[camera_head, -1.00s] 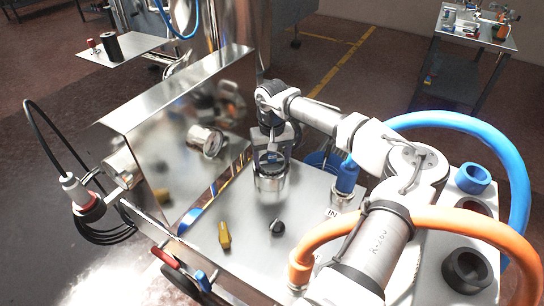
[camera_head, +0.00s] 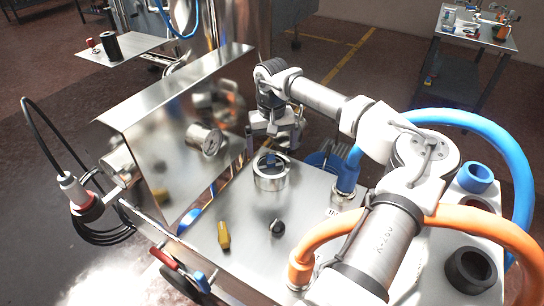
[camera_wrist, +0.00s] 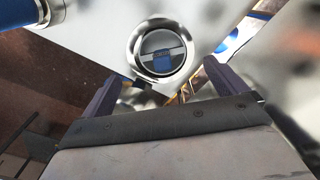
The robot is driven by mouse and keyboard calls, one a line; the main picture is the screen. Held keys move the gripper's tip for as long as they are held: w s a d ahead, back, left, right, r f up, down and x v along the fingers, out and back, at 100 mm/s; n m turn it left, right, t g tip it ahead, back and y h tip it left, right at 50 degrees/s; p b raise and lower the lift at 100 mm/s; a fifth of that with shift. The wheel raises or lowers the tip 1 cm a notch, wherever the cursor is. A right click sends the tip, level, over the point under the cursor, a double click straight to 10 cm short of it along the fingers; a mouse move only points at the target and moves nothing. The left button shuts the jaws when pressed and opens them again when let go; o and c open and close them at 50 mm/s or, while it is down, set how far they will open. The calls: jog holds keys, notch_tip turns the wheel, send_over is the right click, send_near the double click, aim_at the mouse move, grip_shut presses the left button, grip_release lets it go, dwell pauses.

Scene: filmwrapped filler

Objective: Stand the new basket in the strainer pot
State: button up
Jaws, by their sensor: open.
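The strainer pot (camera_head: 272,183) is a short, shiny metal cylinder standing on the steel top, open at the top. The basket (camera_head: 270,160) shows inside its rim as a dark round piece with a blue grip across it. In the wrist view the pot's bright rim (camera_wrist: 133,50) surrounds the basket (camera_wrist: 162,61), which looks roughly level; how deep it sits is hidden. My gripper (camera_head: 285,138) is just behind and above the pot in the head view, apart from it. Its two fingers (camera_wrist: 163,95) are spread and empty in the wrist view.
A yellow piece (camera_head: 223,235) and a black knob (camera_head: 277,228) are on the steel top (camera_head: 250,260) in front of the pot. Blue (camera_head: 346,178) and orange (camera_head: 301,268) hose ends stand at right.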

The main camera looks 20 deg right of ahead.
notch_tip(320, 180, up, 9)
jog(key=shift+f+b, duration=0.2)
jog(key=shift+b, duration=0.15)
